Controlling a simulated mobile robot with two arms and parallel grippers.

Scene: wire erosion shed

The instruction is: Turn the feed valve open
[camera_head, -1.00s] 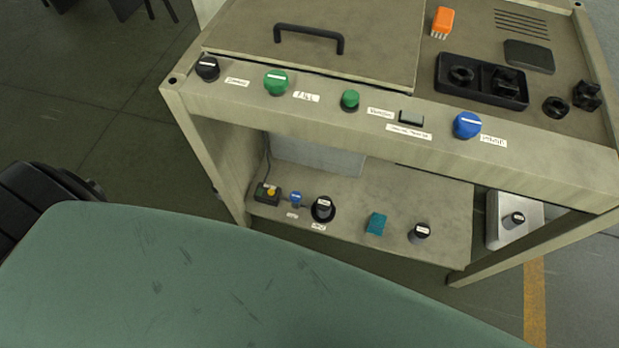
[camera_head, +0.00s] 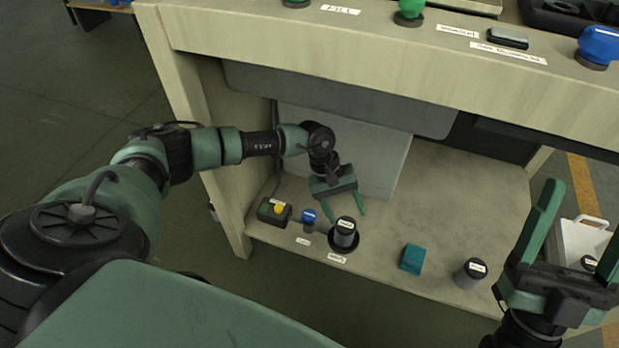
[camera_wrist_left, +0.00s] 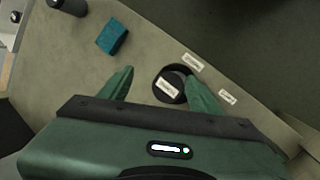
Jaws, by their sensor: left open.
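My left gripper (camera_head: 346,214) is open above the lower shelf, just behind a black knob (camera_head: 344,236) with a white label on top and a dark round base. In the left wrist view the knob (camera_wrist_left: 170,88) shows between my spread fingers, nearer the right one; I cannot tell if they touch. A small blue knob (camera_head: 308,216) stands just left of it. The small labels are too blurred to tell which knob is the feed valve. My right gripper (camera_head: 580,222) is open and empty at the right.
The lower shelf (camera_head: 440,210) also holds a black box with a yellow button (camera_head: 275,211), a teal block (camera_head: 412,258) and a grey knob with a black top (camera_head: 470,273). The control panel (camera_head: 400,55) overhangs the shelf. A light box (camera_head: 580,242) is behind my right gripper.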

